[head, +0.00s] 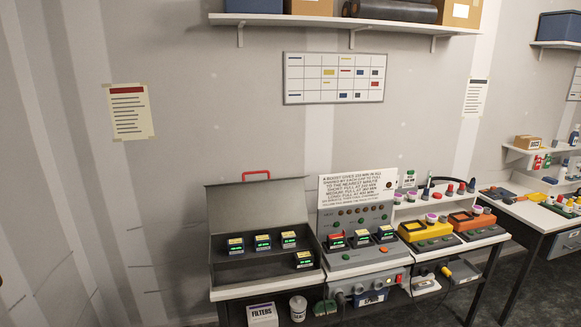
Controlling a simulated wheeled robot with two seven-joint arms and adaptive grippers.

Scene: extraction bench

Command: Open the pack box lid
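The pack box (240,276) is a dark grey open case on the left end of the bench. Its lid (256,208) stands raised at the back, leaning toward the wall, with a red handle (256,174) at its top edge. Several small packs with yellow tops and green displays sit inside, one of them (303,259) at the front right. Neither of my grippers is in view.
Right of the box stands a grey charging station (362,258) holding several packs, with a printed sign (357,188) behind it. Yellow (425,229) and orange (472,221) devices stand farther right. A shelf (340,22) hangs above.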

